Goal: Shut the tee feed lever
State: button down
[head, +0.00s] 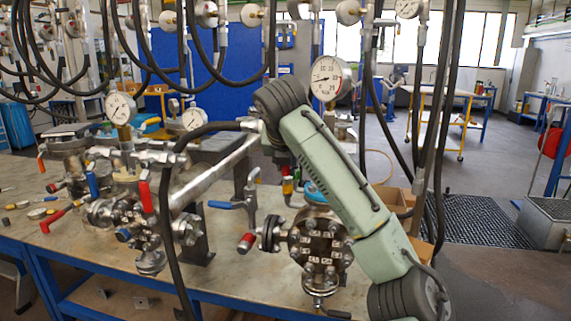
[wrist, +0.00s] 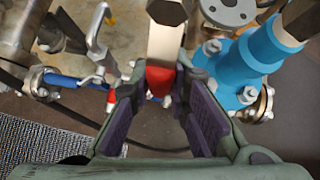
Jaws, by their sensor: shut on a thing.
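In the wrist view, a metal lever with a red grip (wrist: 160,78) stands between the fingers of my gripper (wrist: 162,84). The fingers are shut on it near its red part, with a dark gap between them nearer the palm. I take this lever to be the tee feed lever, but no label shows. In the head view, my arm comes up from the lower right and bends over the bench. My gripper is hidden behind the arm there, and the held lever cannot be made out clearly.
A blue-handled lever (head: 225,204) stands left of my arm. A bolted flanged vessel (head: 320,245) sits in front at the bench edge, below a gauge (head: 329,78). A blue flanged fitting (wrist: 245,65) is close to the right finger. Black hoses (head: 440,120) hang near my arm.

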jog(key=c, duration=1.5)
grip_release()
jog(key=v, duration=1.2)
